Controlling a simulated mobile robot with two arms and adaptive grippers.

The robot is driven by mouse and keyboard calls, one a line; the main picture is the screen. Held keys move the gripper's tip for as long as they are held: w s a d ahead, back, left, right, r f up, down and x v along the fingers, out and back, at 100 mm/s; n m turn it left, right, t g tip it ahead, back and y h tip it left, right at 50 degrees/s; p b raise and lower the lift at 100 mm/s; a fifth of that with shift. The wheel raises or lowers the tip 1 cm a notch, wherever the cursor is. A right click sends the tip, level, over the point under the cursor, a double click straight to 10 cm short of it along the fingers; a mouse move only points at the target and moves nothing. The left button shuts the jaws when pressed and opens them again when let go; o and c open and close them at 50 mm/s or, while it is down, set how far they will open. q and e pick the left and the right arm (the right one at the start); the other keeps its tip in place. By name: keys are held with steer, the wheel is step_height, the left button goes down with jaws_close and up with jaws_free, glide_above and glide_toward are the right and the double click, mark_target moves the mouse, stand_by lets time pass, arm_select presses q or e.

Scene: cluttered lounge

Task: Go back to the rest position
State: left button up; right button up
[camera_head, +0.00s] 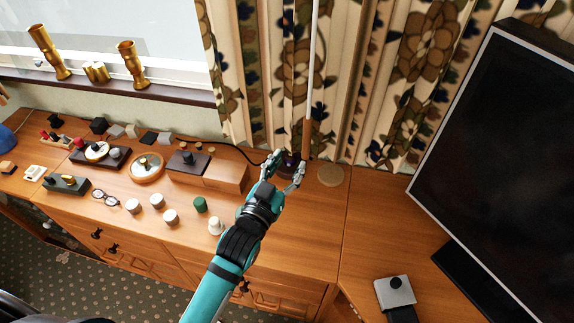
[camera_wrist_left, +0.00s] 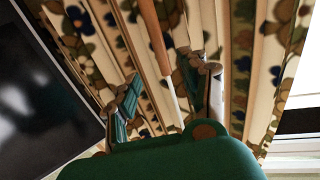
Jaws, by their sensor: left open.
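My left gripper (camera_head: 284,168) is open above the wooden cabinet top (camera_head: 300,225), with its arm coming up from the bottom of the head view. A small dark purple thing (camera_head: 289,157) shows between its fingertips, partly hidden; I cannot tell whether they touch it. A thin pole (camera_head: 309,115), pale above and brown below, stands just right of the fingertips. In the left wrist view the open fingers (camera_wrist_left: 168,95) spread before the patterned curtain, and the pole (camera_wrist_left: 157,38) shows between them. My right gripper is not in view.
A round cork coaster (camera_head: 330,175) lies right of the gripper. White cylinders (camera_head: 171,216), a green cylinder (camera_head: 200,204), glasses (camera_head: 105,198) and a wooden block (camera_head: 226,174) crowd the left. A large dark screen (camera_head: 500,150) stands at right, behind a grey-topped device (camera_head: 395,292).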

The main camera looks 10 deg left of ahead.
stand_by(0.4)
arm_select(q)
steer(key=s+a+f+g+y, duration=0.1)
steer(key=s+a+f+g, duration=0.35)
steer(key=s, duration=0.45)
steer(key=s+a+f+g+y, duration=0.25)
steer(key=s+f+g, duration=0.2)
steer(key=s, duration=0.35)
steer(key=s+a+f+g, duration=0.4)
steer(key=s+g, duration=0.1)
steer(key=s, duration=0.4)
step_height(320, 180, down, 30)
steer(key=s+g+b, duration=0.2)
steer(key=s+a+f+b, duration=0.2)
steer(key=s+a+f, duration=0.1)
steer(key=s+f, duration=1.2)
steer(key=shift+s+f+g, duration=0.2)
steer(key=shift+s+g, duration=0.1)
steer(key=shift+s, duration=0.05)
steer(key=shift+y, duration=0.25)
